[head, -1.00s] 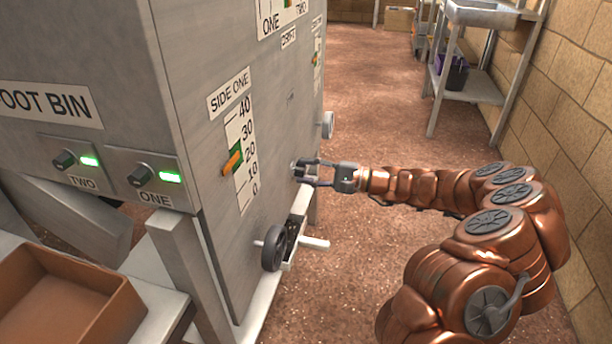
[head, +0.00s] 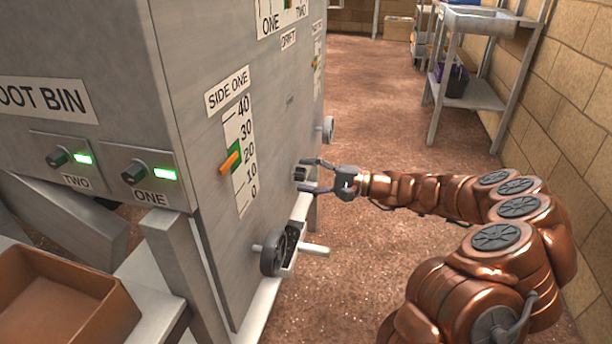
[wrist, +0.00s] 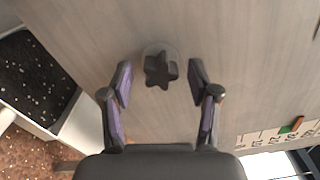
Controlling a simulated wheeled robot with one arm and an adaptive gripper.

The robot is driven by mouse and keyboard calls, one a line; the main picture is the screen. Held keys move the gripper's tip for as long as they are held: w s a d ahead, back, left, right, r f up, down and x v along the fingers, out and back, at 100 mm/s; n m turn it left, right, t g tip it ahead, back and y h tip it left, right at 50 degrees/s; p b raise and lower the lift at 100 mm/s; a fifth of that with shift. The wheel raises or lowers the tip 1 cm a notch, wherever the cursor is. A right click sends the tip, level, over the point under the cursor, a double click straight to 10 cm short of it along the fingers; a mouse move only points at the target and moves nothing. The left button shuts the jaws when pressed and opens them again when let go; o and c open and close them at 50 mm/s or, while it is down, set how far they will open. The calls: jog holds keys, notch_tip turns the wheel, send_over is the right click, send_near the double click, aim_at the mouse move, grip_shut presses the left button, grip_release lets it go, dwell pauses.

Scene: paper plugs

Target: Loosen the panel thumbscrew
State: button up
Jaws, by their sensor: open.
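The panel thumbscrew is a dark, lobed knob (wrist: 160,70) on a round light base, on the grey side panel (wrist: 240,40). In the head view the thumbscrew (head: 299,173) is small, on the side of the machine. My gripper (wrist: 160,88) is open in the wrist view, with one purple-padded finger on each side below the knob and a gap to it. In the head view my gripper (head: 309,175) has its fingers spread, pointing left at the knob, the tips close to the panel. Whether a fingertip touches the panel cannot be told.
A black handwheel (head: 273,252) and a pale bar (head: 314,250) stick out below my gripper. A smaller wheel (head: 328,129) is farther back. A scale with an orange pointer (head: 229,162) is on the panel. The floor right of the machine is clear up to a metal table (head: 475,93).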

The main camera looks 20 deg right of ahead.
aim_at(305, 175)
dwell(0.4)
jog(key=shift+p+v, duration=0.35)
jog(key=shift+v, duration=1.6)
jog(key=shift+r, duration=0.1)
jog(key=m+p, duration=0.1)
jog(key=p, duration=0.1)
jog(key=shift+r+p, duration=0.25)
jog(key=shift+p, duration=0.05)
jog(key=m+p, duration=0.3)
jog(key=p, duration=0.4)
jog(key=shift+m, duration=0.4)
jog(key=m+p, duration=0.4)
jog(key=p, duration=0.3)
jog(key=shift+f+m+p, duration=0.1)
jog(key=shift+m+p, duration=0.25)
jog(key=shift+m, duration=0.05)
jog(key=shift+f+m+p, duration=0.1)
jog(key=shift+m+p, duration=0.95)
jog(key=shift+m, duration=0.05)
jog(key=shift+f, duration=0.15)
